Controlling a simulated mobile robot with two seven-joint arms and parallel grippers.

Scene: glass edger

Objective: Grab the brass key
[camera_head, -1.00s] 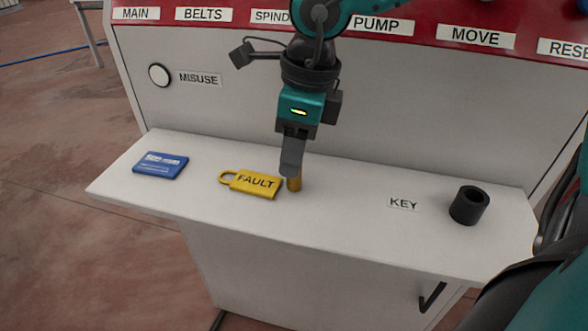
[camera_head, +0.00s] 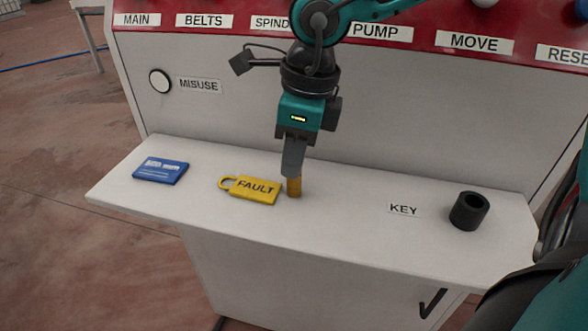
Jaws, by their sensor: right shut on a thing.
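The brass key (camera_head: 294,188) is a small upright golden cylinder on the white shelf, just right of the yellow FAULT tag. My right gripper (camera_head: 293,172) points down from above and is shut on the brass key; its fingers hide the key's upper part. The key's lower end is at or very near the shelf surface; I cannot tell whether it touches. My left gripper is not in view.
The yellow FAULT padlock-shaped tag (camera_head: 254,189) lies close beside the key. A blue card (camera_head: 161,170) lies at the left. A black cup-like holder (camera_head: 469,211) stands right of the KEY label (camera_head: 403,209). The shelf (camera_head: 345,225) is clear between key and label.

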